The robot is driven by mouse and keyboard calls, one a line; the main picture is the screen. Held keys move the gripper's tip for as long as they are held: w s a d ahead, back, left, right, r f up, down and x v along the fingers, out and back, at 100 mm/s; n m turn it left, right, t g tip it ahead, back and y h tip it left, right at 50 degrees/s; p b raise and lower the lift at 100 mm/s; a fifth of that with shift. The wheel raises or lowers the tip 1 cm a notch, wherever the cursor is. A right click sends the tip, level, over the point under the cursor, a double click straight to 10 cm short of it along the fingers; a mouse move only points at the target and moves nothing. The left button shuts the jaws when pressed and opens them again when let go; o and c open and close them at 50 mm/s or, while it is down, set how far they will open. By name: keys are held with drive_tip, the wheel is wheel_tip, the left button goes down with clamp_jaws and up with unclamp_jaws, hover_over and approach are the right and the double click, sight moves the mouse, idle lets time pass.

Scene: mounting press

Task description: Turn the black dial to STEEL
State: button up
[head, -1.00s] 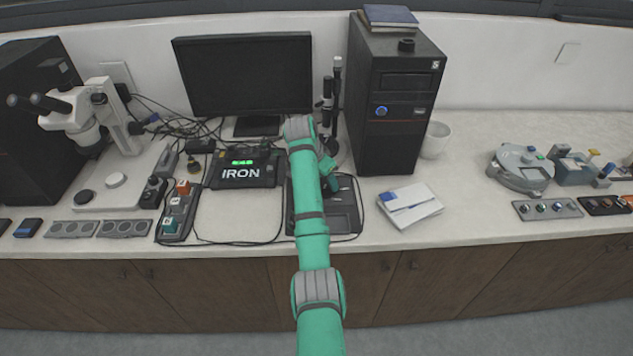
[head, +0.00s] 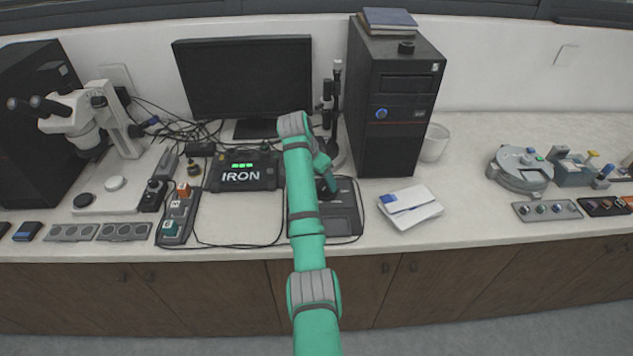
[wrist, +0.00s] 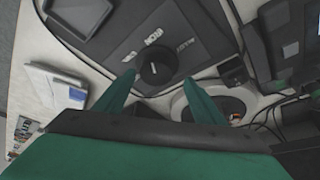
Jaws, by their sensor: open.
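The black dial (wrist: 157,69) is a round knob with a short white mark on top. It sits on the dark panel of a black device (wrist: 205,30), with small white lettering around it. I cannot read all the words or tell surely which one the mark faces. My gripper (wrist: 159,84) is open, its two green fingers on either side of the dial in the wrist view; I cannot tell whether they touch it. In the head view the device (head: 345,222) lies partly under my arm, and the dial is not clear there.
A display box (head: 242,174) reads IRON with green lights. A white-and-blue booklet (head: 412,208) lies right of the device. A computer tower (head: 398,110) and a microscope stand (head: 335,110) stand behind. Cables run along the left.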

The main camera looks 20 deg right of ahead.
drive_tip(key=s+d+v, duration=0.1)
drive_tip(key=v, duration=0.7)
drive_tip(key=shift+d+r, duration=0.15)
drive_tip(key=shift+r, duration=0.05)
wheel_tip(320, 180, up, 5)
drive_tip(key=n+t, duration=0.2)
hover_over(321, 186)
drive_tip(key=f+n, duration=0.1)
drive_tip(key=f, duration=0.4)
drive_tip(key=d+f+n+y, duration=0.1)
drive_tip(key=f, duration=0.4)
drive_tip(key=f+n, duration=0.2)
drive_tip(key=f, duration=0.3)
drive_tip(key=shift+s+d+f, duration=0.1)
drive_tip(key=shift+s+d, duration=0.2)
drive_tip(key=c, duration=1.1)
